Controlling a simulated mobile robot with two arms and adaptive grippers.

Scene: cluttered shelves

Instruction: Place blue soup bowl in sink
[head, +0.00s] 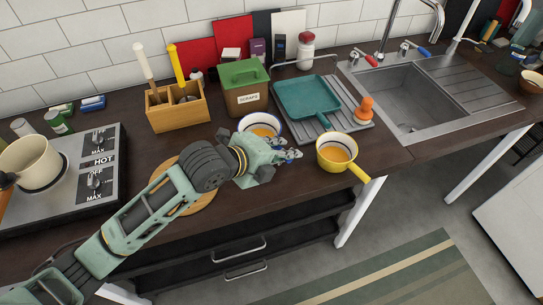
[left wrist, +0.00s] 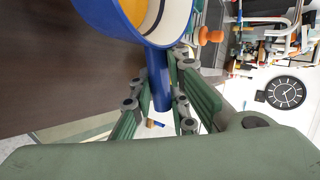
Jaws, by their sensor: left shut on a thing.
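The blue soup bowl (head: 246,119) is in the head view, behind my left gripper, with a white inside and orange soup in it. My left gripper (head: 290,155) is over the front of the counter, shut on the bowl's blue handle. In the left wrist view the handle (left wrist: 159,82) runs down between the fingers of my gripper (left wrist: 160,112), and the bowl's blue outside (left wrist: 105,18) is at the top. My arm hides part of the bowl, and I cannot tell whether it touches the counter. The metal sink (head: 408,122) is at the right of the counter. My right gripper is not in view.
A yellow pot (head: 325,157) with orange soup stands just right of my gripper. A teal pan (head: 307,97) and an orange-handled object (head: 366,108) lie between it and the sink. A green scraps box (head: 245,99) is behind the bowl. The stove (head: 97,165) is at left.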

